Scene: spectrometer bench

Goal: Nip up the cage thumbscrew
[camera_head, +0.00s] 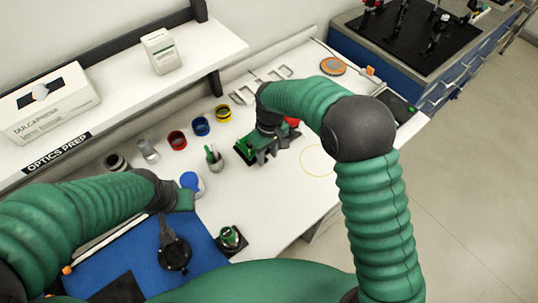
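My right gripper (267,154) is low over the white bench, beside a small green and black fixture (246,150). Its dark fingers look spread, and I see nothing clearly held between them. I cannot tell whether it touches the fixture. The cage thumbscrew cannot be made out; it may be too small or hidden by the gripper. A second green-topped part on a dark base (230,238) stands at the bench's front. My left gripper (183,202) is at the blue mat's back edge, close to a blue-capped container (190,181); its finger opening is not clear.
A dark round-based stand (174,254) is on the blue mat (145,257). Red (177,140), blue (201,126) and yellow (223,112) rings and a small pot of tools (213,158) stand behind. A shelf (120,93) overhangs the back. Bench right of centre is fairly clear.

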